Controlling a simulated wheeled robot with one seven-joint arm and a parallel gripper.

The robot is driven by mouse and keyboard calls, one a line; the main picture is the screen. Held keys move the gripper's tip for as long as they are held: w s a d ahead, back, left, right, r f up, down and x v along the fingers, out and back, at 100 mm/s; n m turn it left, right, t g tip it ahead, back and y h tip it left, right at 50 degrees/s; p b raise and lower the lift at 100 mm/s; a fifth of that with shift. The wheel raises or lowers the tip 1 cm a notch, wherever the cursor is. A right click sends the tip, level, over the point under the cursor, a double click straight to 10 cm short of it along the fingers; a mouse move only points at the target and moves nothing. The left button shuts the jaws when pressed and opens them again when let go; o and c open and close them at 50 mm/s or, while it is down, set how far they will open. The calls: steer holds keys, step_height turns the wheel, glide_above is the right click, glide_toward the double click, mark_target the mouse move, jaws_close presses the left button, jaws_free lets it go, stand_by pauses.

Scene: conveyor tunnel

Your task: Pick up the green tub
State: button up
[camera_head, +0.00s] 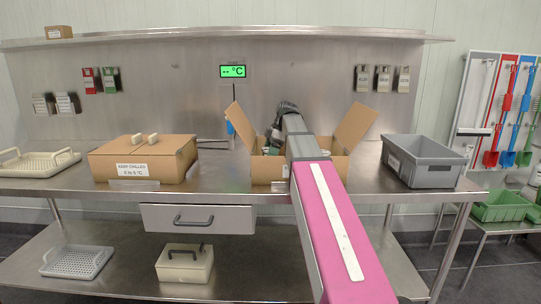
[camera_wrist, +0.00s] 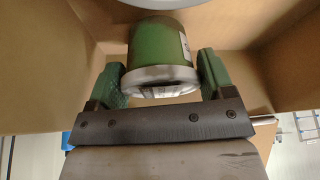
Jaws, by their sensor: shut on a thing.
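The green tub (camera_wrist: 160,48) is between the two green fingers of my gripper (camera_wrist: 160,82) in the wrist view. It has a pale grey end with a label facing the gripper, and the fingers close on its sides. Cardboard walls surround it, so it is inside or just over the open cardboard box (camera_head: 268,170). In the head view my arm reaches over the box from the front, and my gripper (camera_head: 272,145) is mostly hidden at the box opening. The tub itself cannot be made out clearly there.
The open box has raised flaps on both sides (camera_head: 356,128). A closed carton (camera_head: 140,165) stands on the steel bench to the left, a grey crate (camera_head: 425,172) to the right. A shelf (camera_head: 230,38) runs above. A pale round edge (camera_wrist: 160,3) shows beyond the tub.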

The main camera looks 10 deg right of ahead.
step_height(320, 180, up, 3)
steer(key=s+a+r, duration=0.2)
steer(key=s+r, duration=0.4)
steer(key=s, duration=0.5)
steer(key=shift+s+r, duration=0.25)
steer(key=shift+a, duration=0.1)
steer(key=o, duration=0.5)
steer(key=shift+c, duration=0.2)
steer(key=c, duration=0.8)
steer(key=shift+o, duration=0.2)
